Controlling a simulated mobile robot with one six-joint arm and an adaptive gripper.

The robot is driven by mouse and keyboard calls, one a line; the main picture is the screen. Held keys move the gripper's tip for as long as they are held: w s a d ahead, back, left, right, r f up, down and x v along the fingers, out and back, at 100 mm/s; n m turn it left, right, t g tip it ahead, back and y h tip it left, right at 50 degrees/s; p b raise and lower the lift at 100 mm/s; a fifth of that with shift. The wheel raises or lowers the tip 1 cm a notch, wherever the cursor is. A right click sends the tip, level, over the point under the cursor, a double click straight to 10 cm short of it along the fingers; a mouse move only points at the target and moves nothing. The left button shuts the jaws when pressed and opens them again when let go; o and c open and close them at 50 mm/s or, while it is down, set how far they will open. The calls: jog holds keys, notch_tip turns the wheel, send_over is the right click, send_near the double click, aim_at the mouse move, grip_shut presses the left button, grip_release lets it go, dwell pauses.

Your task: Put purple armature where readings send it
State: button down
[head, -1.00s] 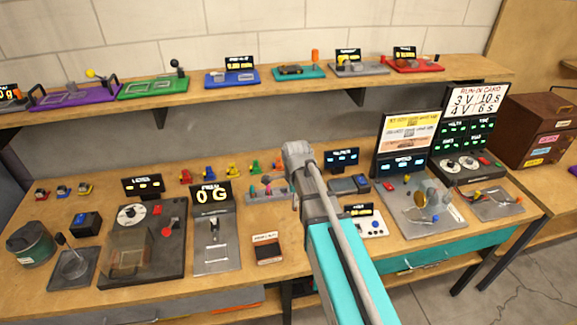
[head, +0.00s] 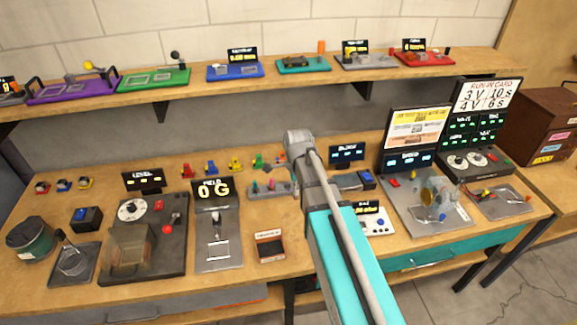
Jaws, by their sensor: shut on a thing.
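The grey wrist of my arm (head: 299,143) is over the middle of the bench. My gripper (head: 291,184) is mostly hidden behind the arm, beside a small grey rack (head: 256,193). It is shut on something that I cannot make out. The rack holds small coloured pieces, one of them pinkish (head: 271,184); I cannot tell whether one is the purple armature. A field meter (head: 217,250) left of the rack has a display (head: 214,190) reading 0 G. A run-in card (head: 486,95) at the right reads 3 V/10 s and 4 V/6 s.
A black bench device with a lever (head: 171,272) stands left of the meter. A motor stand (head: 432,226) and dial panel (head: 502,172) are at the right. A shelf above holds purple (head: 45,94), green (head: 135,84), blue (head: 222,77), teal, grey and red stations.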

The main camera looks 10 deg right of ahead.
jog(key=w+f+b, duration=0.2)
jog(key=w, duration=0.6)
jog(key=w+f+b, duration=0.3)
jog(key=w, duration=0.5)
jog(key=shift+w+d+f+n+b, duration=0.15)
jog(key=shift+w+f+n+b, duration=0.15)
jog(key=shift+w+n, duration=0.1)
jog(key=shift+f, duration=0.1)
jog(key=shift+f+b, duration=3.55)
jog(key=shift+b, duration=0.15)
jog(key=shift+f, duration=0.2)
jog(key=c, duration=0.5)
grip_release()
jog(key=shift+c, duration=0.2)
jog(key=shift+r, duration=0.15)
